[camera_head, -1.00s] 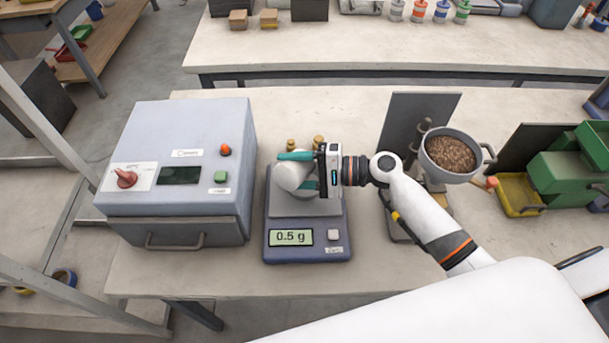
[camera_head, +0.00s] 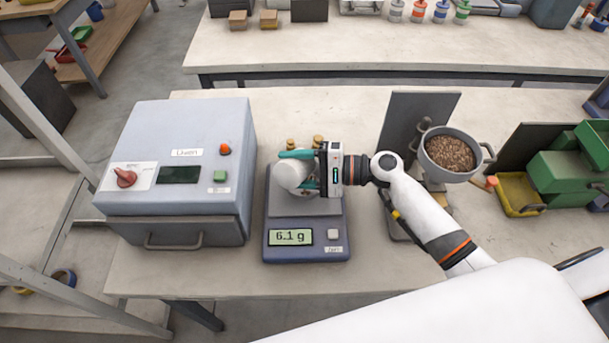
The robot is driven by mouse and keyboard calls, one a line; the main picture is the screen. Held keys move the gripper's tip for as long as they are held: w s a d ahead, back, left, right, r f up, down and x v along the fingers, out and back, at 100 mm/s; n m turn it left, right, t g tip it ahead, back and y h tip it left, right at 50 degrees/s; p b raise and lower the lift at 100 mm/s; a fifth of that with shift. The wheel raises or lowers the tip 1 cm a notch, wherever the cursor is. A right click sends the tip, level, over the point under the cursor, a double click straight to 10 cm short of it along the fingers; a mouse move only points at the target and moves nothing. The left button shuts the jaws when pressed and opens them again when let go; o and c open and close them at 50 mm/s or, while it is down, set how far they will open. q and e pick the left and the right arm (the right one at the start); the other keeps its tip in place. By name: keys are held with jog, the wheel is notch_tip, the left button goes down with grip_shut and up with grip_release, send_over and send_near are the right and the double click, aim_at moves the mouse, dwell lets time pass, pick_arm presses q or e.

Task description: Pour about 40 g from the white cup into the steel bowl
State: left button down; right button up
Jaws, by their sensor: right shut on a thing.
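The white cup (camera_head: 291,176) is held by my right gripper (camera_head: 298,172), whose teal fingers are shut on it. The cup is tilted above the blue scale (camera_head: 306,252) with its grey pan (camera_head: 305,206). The scale display (camera_head: 290,237) reads 6.1 g. The steel bowl is not clearly visible; the cup and gripper cover the middle of the pan. I cannot see the pouring stream or the cup's contents. My left gripper is not in view.
A grey-blue oven-like box (camera_head: 183,160) stands left of the scale. A hopper of brown pellets (camera_head: 450,154) stands to the right, by a dark panel (camera_head: 413,125). A yellow tray (camera_head: 517,196) and green machine (camera_head: 570,165) are farther right. Bare bench lies in front of the hopper.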

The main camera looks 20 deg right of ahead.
jog(key=shift+w, duration=0.15)
dwell(0.3)
jog(key=shift+d+r+m, duration=0.1)
jog(key=shift+m, duration=0.3)
dwell(0.4)
